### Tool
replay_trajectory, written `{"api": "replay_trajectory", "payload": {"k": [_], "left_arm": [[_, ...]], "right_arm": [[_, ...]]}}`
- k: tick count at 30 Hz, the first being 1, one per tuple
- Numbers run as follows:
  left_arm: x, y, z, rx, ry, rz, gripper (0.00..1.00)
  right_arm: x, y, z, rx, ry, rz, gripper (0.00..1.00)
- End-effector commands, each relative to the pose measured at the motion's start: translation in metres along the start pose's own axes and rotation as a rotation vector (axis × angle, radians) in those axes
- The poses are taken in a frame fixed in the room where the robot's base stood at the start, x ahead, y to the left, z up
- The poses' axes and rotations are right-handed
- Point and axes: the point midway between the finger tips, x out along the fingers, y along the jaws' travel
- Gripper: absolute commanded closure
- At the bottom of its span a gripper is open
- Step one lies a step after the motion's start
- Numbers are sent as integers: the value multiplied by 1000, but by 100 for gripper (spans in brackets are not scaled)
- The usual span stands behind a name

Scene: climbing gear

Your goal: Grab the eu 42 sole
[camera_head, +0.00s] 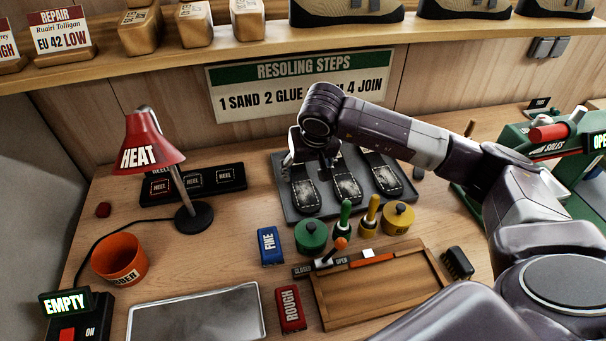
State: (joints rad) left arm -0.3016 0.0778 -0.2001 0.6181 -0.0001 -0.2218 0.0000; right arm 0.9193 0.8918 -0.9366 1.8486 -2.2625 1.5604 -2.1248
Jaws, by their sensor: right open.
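Three black shoe soles with pale worn patches lie side by side on a dark grey tray (278,176) at the middle back of the bench. They are the left sole (305,194), the middle sole (343,186) and the right sole (383,177). I cannot read a size on any of them. My right gripper (306,164) is open over the far end of the left and middle soles and hides part of them. I cannot tell whether it touches a sole. My left gripper is out of view.
A red heat lamp (150,148) and a heel tray (240,177) stand left. Green (311,235) and yellow (398,218) pots stand in front of the sole tray. A wooden tray (385,295) lies nearer. A repair card (62,33) reading EU 42 LOW stands on the shelf.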

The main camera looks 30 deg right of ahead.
Motion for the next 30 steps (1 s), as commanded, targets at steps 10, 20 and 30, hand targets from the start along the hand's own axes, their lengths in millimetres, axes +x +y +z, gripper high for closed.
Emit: {"api": "replay_trajectory", "payload": {"k": [10,20,30], "left_arm": [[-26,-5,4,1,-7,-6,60],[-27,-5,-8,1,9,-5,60],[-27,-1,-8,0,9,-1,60]], "right_arm": [[44,-6,-1,1,-4,1,38],[62,-5,-1,-1,1,1,38],[61,-5,-1,0,1,1,69]]}}
